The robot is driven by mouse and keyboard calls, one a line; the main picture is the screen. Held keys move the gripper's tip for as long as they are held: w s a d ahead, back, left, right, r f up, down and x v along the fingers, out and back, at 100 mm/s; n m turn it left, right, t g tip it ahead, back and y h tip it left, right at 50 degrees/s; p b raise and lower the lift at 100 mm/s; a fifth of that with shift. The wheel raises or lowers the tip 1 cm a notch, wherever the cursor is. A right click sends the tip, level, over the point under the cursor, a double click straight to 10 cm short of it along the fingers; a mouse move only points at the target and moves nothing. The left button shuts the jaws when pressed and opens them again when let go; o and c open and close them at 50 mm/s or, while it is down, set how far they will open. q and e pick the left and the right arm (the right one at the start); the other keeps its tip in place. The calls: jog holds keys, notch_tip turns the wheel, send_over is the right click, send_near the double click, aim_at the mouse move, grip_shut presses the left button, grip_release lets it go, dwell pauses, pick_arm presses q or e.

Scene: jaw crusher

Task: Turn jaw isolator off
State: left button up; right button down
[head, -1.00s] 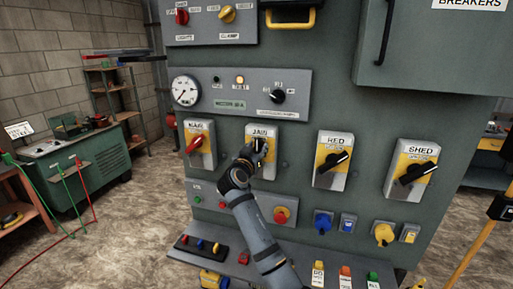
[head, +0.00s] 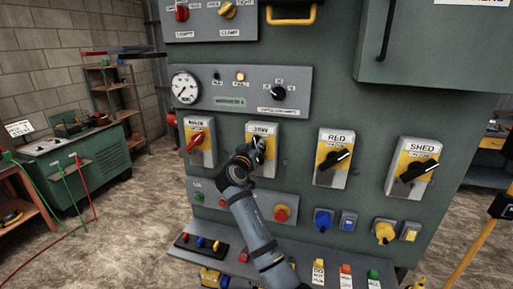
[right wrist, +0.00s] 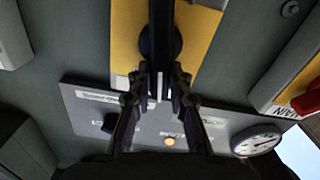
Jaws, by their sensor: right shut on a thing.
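The jaw isolator (head: 272,166) is a grey box with a yellow plate and a JAW label, on the front of the green cabinet. My right gripper (head: 256,150) is at its middle and covers most of its switch. In the right wrist view my right gripper (right wrist: 160,92) has its two fingers closed on either side of the black handle (right wrist: 161,35), which runs up and down the picture in front of the yellow plate (right wrist: 197,40). The handle's exact setting cannot be read in the head view. My left gripper is not in view.
The main isolator (head: 207,155) with a red handle is close on the left. The red-labelled isolator (head: 332,165) and shed isolator (head: 417,172) are on the right. A gauge panel (head: 235,103) is above; a button strip (head: 232,207) and sloped console (head: 215,258) are below.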

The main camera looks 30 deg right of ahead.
jog(key=n, duration=0.3)
jog(key=shift+w+a+f, duration=0.15)
jog(key=shift+w+a, duration=0.1)
jog(key=shift+w, duration=0.05)
jog(key=shift+w+a+f+n, duration=0.15)
jog(key=shift+n, duration=0.8)
jog(key=shift+w+a+f+n, duration=0.1)
jog(key=shift+n, duration=0.85)
jog(key=c, duration=1.2)
grip_release()
jog(key=v, duration=0.7)
jog(key=shift+s+a, duration=0.2)
